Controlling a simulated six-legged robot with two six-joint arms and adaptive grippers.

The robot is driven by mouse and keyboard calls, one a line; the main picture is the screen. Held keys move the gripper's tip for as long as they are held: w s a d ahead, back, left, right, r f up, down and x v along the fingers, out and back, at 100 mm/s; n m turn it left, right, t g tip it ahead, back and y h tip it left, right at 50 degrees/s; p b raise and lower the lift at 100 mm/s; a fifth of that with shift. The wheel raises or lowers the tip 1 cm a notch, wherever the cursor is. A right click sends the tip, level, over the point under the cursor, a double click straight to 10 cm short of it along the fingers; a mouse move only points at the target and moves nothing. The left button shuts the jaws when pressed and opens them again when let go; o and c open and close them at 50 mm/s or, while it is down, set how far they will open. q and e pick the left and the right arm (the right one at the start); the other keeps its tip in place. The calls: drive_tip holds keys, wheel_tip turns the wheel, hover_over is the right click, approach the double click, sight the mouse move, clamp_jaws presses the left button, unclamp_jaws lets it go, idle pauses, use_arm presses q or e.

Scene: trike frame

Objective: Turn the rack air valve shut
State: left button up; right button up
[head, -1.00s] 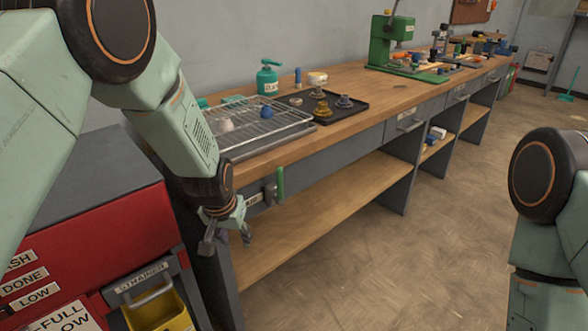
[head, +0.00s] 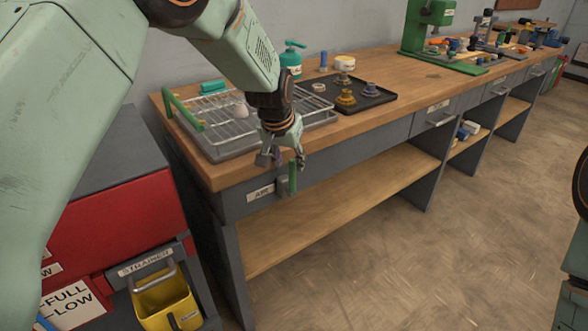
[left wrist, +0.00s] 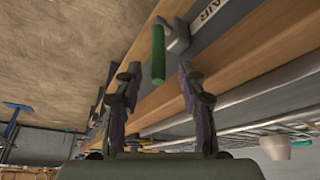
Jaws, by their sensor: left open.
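The air valve's green lever (head: 292,178) stands upright on a grey valve body (head: 283,187) on the bench's front edge, right of an "AIR" label (head: 261,193). My left gripper (head: 281,158) is open, just above and in front of the lever's upper end. In the left wrist view the lever (left wrist: 157,50) lies centred between the two spread fingertips of the gripper (left wrist: 159,70), mostly beyond them. There is a visible gap on both sides, and I see no contact. My right gripper is out of view; only part of my right arm shows.
A wire rack (head: 215,133) sits on the bench top behind the gripper, with a black tray (head: 372,99) to its right. A yellow strainer bucket (head: 167,302) and red cabinet (head: 115,227) stand at lower left. Floor before the bench is clear.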

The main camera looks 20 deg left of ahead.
sight(291, 190)
use_arm(q)
drive_tip(key=x, duration=0.3)
drive_tip(key=shift+w+d+f+b, duration=0.1)
drive_tip(key=shift+d+f+b, duration=0.05)
drive_tip(key=shift+f+b, duration=0.15)
drive_tip(key=shift+a+f, duration=0.2)
drive_tip(key=shift+f, duration=0.05)
drive_tip(key=shift+d+r, duration=0.1)
drive_tip(key=shift+d, duration=0.15)
drive_tip(key=shift+c, duration=0.2)
drive_tip(key=shift+w+a, duration=0.1)
drive_tip(key=shift+a, duration=0.05)
drive_tip(key=c, duration=0.5)
clamp_jaws()
